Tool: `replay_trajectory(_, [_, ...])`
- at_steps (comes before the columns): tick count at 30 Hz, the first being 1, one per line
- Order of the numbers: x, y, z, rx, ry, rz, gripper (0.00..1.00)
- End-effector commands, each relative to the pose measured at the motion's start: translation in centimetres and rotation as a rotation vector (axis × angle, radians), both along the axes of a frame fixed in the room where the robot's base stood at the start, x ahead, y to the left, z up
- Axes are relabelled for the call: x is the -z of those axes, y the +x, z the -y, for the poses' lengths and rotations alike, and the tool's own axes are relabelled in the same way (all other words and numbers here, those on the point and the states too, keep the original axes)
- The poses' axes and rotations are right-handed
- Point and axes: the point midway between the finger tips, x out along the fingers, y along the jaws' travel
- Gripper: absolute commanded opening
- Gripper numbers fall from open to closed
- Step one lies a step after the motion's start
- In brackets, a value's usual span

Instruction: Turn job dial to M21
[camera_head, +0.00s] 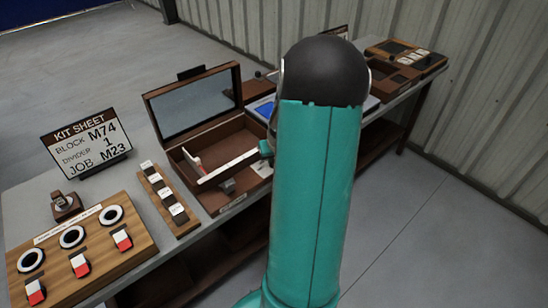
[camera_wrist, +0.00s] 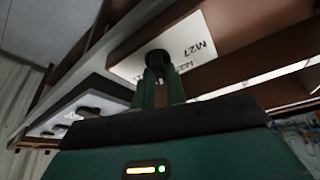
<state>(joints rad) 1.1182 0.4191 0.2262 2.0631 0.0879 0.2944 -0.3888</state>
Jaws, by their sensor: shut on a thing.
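The job dial is a dark round knob (camera_wrist: 157,60) on a white plate (camera_wrist: 128,66) in the wrist view. The plate carries upside-down markings; one looks like M21 or M27, and another beside the fingers is partly covered. My gripper (camera_wrist: 158,80) is shut on the knob, its two green fingers on either side. The knob's pointer cannot be made out. In the head view my teal arm covers most of the gripper and the dial. The kit sheet (camera_head: 86,142) at the left reads block M74, divider 1, job M23.
An open wooden case (camera_head: 178,152) with a raised lid stands left of my arm. A strip of small blocks (camera_head: 168,197) and a wooden panel with rings and red-white switches (camera_head: 108,256) lie nearer. More wooden trays (camera_head: 402,62) stand at the far end. The floor at right is clear.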

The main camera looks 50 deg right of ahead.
Motion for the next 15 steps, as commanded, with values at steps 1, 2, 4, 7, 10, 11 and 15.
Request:
replay_trajectory(1, [-0.03, 0.01, -0.04, 0.004, -0.001, 0.0, 0.0])
replay_trajectory(2, [-0.03, 0.02, -0.05, 0.008, 0.0, 0.0, 0.0])
replay_trajectory(4, [-0.03, 0.03, -0.06, 0.022, -0.001, 0.0, 0.0])
replay_trajectory(7, [-0.04, 0.08, -0.1, 0.051, 0.0, 0.0, 0.0])
replay_trajectory(10, [-0.03, 0.13, -0.14, 0.095, -0.001, -0.001, 0.0])
replay_trajectory(11, [-0.03, 0.15, -0.16, 0.109, -0.001, -0.001, 0.0])
replay_trajectory(15, [-0.05, 0.24, -0.24, 0.197, -0.001, -0.001, 0.0])
